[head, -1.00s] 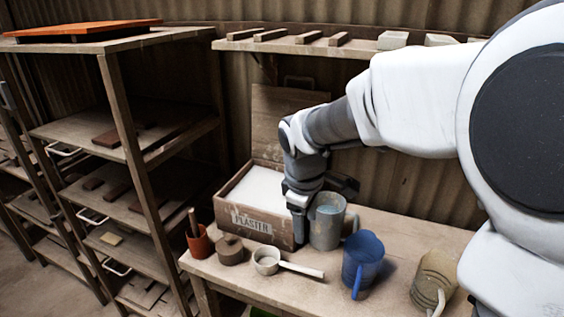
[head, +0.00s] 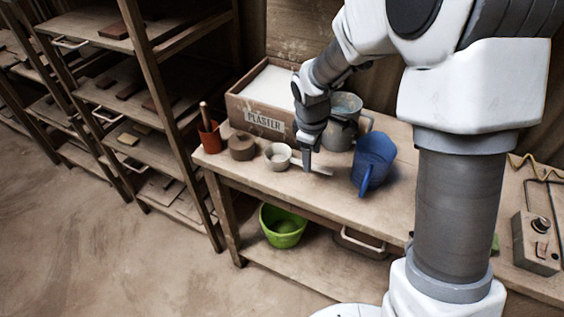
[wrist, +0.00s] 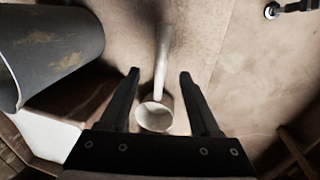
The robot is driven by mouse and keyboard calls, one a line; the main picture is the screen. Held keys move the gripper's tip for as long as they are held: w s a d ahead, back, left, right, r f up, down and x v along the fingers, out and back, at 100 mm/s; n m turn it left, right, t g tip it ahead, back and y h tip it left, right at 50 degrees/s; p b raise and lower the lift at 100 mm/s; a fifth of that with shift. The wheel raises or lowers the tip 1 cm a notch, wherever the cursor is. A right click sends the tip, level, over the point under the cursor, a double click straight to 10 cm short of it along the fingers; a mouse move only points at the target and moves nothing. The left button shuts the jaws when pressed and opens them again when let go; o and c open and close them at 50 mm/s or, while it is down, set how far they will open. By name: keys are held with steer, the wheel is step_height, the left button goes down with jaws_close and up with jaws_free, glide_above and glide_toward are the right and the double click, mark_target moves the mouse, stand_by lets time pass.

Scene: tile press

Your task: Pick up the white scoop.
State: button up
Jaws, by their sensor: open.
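The white scoop (head: 278,157) lies on the workbench, its round cup to the left and its handle pointing right. My gripper (head: 308,166) points down at the handle and hides part of it in the head view. In the wrist view the scoop (wrist: 161,68) shows between my two open fingers (wrist: 159,73), with the cup toward the gripper's base and the handle running away between the fingertips. Nothing is held. I cannot tell how far the fingertips are above the bench.
A grey jug (head: 340,130) stands close behind my gripper, and a blue jug (head: 373,160) to the right. The plaster box (head: 262,115) is behind the scoop. A brown lidded pot (head: 241,146) sits left of it. A green bucket (head: 283,228) is below.

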steer(key=f, duration=0.3)
steer(key=w+f, duration=0.1)
steer(key=f, duration=0.1)
steer(key=shift+d+f+b, duration=0.1)
steer(key=shift+d+b, duration=0.1)
steer(key=shift+b, duration=0.15)
jaws_close()
